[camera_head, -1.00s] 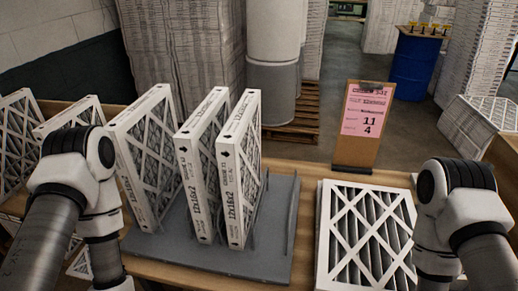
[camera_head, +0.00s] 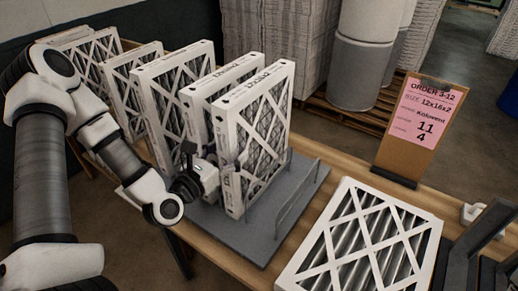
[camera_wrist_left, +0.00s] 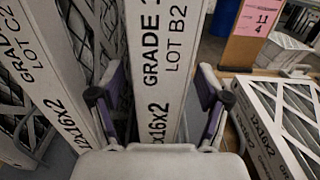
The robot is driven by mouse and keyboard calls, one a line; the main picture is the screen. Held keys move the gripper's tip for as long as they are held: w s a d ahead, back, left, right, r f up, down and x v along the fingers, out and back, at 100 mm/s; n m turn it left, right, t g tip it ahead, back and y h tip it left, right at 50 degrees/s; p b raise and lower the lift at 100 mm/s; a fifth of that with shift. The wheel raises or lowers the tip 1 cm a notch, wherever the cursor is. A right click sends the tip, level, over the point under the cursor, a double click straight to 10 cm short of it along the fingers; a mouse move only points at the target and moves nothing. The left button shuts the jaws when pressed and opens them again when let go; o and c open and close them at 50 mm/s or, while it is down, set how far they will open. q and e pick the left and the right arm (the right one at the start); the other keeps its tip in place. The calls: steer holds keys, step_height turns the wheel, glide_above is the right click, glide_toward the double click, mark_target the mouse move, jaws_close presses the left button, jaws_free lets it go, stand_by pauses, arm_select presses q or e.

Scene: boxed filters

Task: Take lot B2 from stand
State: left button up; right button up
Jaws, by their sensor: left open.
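The filter marked LOT B2 (camera_wrist_left: 165,60) stands upright between the fingers of my left gripper (camera_wrist_left: 158,97) in the left wrist view. That gripper is open, one finger on each side of the filter's printed edge; I cannot tell if they touch it. In the head view my left gripper (camera_head: 205,180) is at the near edge of the rightmost standing filter (camera_head: 262,135) on the grey stand (camera_head: 240,238). The filter marked LOT C2 (camera_wrist_left: 40,70) stands just left of it. Dark parts at the head view's lower right may be my right gripper (camera_head: 482,250); its fingers are unclear.
More filters (camera_head: 175,95) stand to the left. One filter (camera_head: 365,245) lies flat on the table right of the stand. A clipboard with a pink order sheet (camera_head: 425,115) stands behind it. A low wire divider (camera_head: 297,195) rises from the stand's right side.

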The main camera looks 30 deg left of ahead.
mark_target(258, 142)
arm_select(q)
steer(key=w, duration=0.3)
steer(key=w+p, duration=0.1)
steer(key=shift+w+d+f, duration=0.25)
steer(key=shift+w, duration=0.05)
steer(key=shift+s+r, duration=0.1)
steer(key=shift+s, duration=0.1)
jaws_close()
